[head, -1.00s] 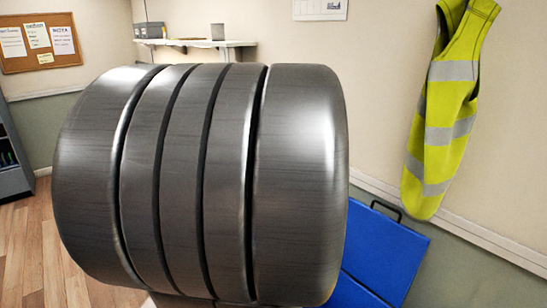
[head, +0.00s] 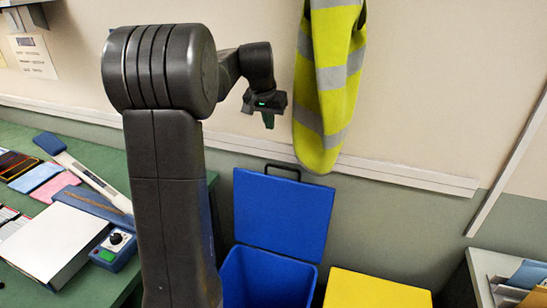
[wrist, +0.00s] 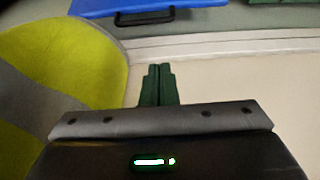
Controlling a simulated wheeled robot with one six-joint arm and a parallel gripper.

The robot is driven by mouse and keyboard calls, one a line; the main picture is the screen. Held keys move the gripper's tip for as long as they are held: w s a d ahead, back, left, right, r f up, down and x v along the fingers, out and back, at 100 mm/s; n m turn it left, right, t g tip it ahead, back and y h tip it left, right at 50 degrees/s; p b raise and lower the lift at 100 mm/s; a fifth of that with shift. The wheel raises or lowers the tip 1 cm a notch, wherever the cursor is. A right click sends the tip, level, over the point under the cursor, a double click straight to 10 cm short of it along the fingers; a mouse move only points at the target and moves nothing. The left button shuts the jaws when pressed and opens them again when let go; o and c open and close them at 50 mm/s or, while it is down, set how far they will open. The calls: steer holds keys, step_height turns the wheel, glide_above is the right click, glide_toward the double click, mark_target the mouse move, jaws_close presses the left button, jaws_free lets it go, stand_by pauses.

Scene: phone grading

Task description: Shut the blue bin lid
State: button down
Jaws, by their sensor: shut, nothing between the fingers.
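The blue bin (head: 262,278) stands on the floor against the wall, partly cut off by the lower picture edge. Its blue lid (head: 283,213) stands up open at the back, with a dark handle (head: 283,170) on its top edge. The lid (wrist: 150,5) and its handle (wrist: 145,17) also show at the top of the wrist view. My gripper (head: 268,122) is above the lid in the head view, beside the hanging vest, apart from the handle. In the wrist view its green fingers (wrist: 158,85) are together and empty.
A yellow hi-vis vest (head: 326,85) hangs on the wall close to my gripper. A yellow bin (head: 375,290) stands right of the blue one. A green table (head: 60,140) with phones and a white box is at left. A tray (head: 490,285) with folders is at lower right.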

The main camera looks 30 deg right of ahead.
steer(key=p+x, duration=0.2)
steer(key=x, duration=1.6)
steer(key=shift+f+p, duration=0.2)
steer(key=shift+p, duration=0.1)
steer(key=shift+s+a+b, duration=0.1)
steer(key=shift+a+b, duration=0.1)
steer(key=shift+b, duration=0.1)
